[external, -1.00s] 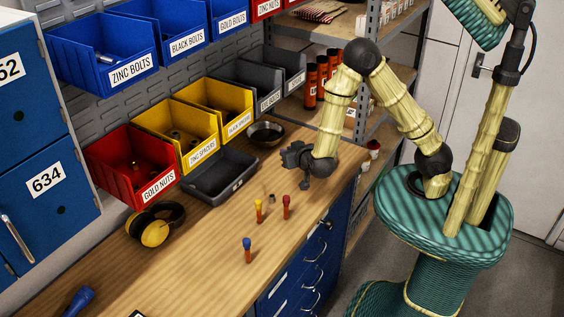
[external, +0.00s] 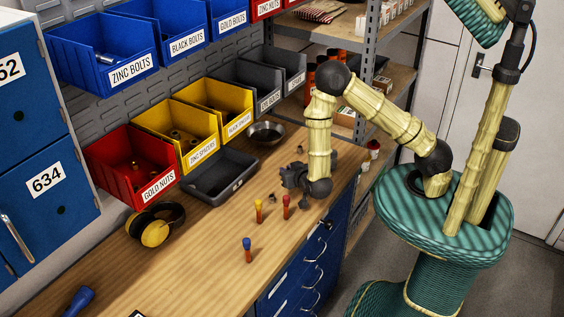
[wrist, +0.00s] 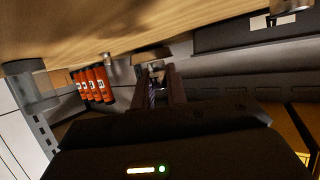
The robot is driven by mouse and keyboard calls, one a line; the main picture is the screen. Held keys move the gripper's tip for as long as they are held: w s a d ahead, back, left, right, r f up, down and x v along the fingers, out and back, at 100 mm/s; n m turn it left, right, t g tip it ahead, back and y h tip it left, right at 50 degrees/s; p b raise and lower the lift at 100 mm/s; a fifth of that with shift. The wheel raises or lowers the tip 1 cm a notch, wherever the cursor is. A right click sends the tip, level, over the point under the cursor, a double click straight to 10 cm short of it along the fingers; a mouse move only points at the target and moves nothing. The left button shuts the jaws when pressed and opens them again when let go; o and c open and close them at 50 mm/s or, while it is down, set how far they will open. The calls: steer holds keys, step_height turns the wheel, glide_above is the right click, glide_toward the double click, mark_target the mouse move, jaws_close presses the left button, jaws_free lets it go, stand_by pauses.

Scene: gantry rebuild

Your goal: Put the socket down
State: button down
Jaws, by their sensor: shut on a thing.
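My gripper (external: 287,180) is low over the wooden workbench, to the right of the dark grey tray, with its fingers pointing left. In the wrist view its two dark fingers (wrist: 160,86) are closed around a small dark metallic piece (wrist: 152,94), which appears to be the socket. In the external view the held piece is hidden or too small to make out. I cannot tell whether it touches the bench. A small dark metal piece (external: 271,197) stands on the bench just in front of the gripper, and another (external: 300,150) stands behind it.
The grey tray (external: 241,185), a round metal bowl (external: 266,132), and yellow-black earmuffs (external: 155,224) are on the bench (external: 200,270). Labelled bins line the back. The bench's front middle is clear.

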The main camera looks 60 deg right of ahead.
steer(key=shift+f, duration=0.6)
